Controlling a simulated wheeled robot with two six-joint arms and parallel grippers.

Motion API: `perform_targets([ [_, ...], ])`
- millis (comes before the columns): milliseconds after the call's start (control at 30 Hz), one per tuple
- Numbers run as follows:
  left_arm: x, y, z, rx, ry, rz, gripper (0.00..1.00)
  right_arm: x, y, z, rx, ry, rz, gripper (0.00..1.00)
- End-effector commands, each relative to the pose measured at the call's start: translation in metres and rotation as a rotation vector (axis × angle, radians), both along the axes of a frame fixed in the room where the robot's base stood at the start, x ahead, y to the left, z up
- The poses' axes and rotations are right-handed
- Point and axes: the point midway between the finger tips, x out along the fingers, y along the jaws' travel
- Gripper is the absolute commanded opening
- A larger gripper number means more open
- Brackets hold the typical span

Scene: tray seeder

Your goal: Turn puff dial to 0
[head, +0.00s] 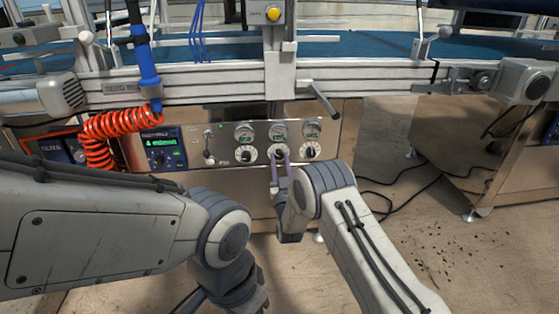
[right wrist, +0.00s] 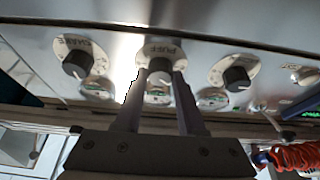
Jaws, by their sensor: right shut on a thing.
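The puff dial (right wrist: 159,67) is a dark knob on a pale round plate marked PUFF, which appears upside down in the right wrist view. It is the middle dial of three on the metal control panel (head: 226,134). My right gripper (right wrist: 160,75) is shut on this knob, with one finger on each side. In the head view the fingers of my right gripper (head: 281,160) reach the panel from below and partly cover the dial. The exact setting of its pointer is hard to read. My left arm shows at the left, but its gripper is out of view.
A similar dial stands on either side, the left one (head: 249,154) and right one (head: 310,151) in the head view. Small gauges (head: 244,131) sit above them. A grey lever (head: 320,99) juts out above the panel. A red coiled hose (head: 100,126) hangs at left.

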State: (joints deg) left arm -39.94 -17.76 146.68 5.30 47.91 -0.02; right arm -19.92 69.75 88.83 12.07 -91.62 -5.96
Motion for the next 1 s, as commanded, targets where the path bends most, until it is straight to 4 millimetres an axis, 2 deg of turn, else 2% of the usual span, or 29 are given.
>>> perform_targets([
  [600,0.0,0.0,0.03,0.0,0.0,0.0,0.5,0.0,-0.005,0.002,-0.502,-0.053,0.0,0.0],
  [1000,0.0,0.0,0.038,0.0,0.0,0.0,0.5,0.0,-0.005,0.0,-0.652,-0.07,0.001,0.0],
])
